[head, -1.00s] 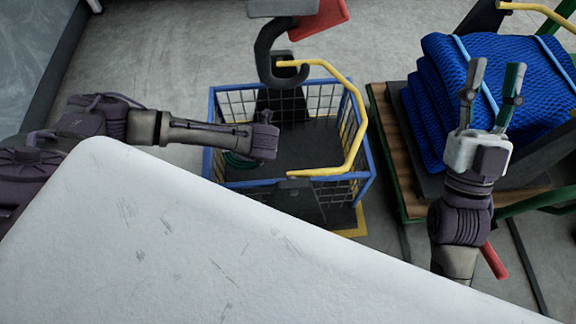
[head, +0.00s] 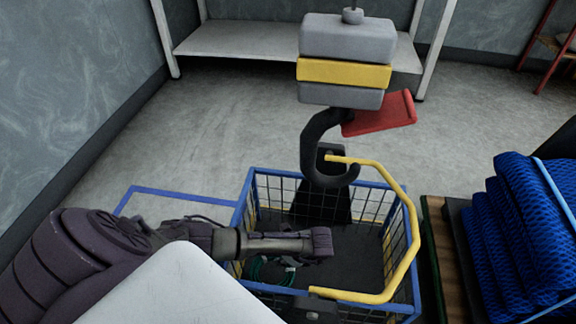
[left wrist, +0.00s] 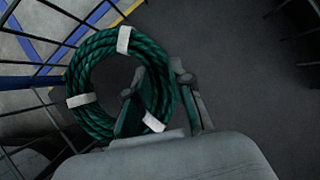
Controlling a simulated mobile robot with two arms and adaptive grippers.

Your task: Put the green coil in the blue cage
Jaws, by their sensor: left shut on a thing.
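The blue cage (head: 375,184) is a wire-mesh basket with a blue rim and a dark floor, in the lower middle of the head view. My left arm reaches over its left side. My left gripper (head: 284,272) points down inside the cage and is shut on the green coil (head: 257,270). In the left wrist view the green coil (left wrist: 82,105) is a ring of rope with white bands, its right side between the fingers of my left gripper (left wrist: 162,92). The coil is close to the mesh wall. Whether it touches the floor I cannot tell. My right gripper is out of view.
A yellow rail (head: 408,200) runs around the cage's right side. A black hook (head: 313,145) hangs at the cage's back under a grey and yellow block (head: 345,70), near a red plate (head: 380,115). Blue folded nets (head: 525,235) stand at right. A white surface (head: 185,290) lies in front.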

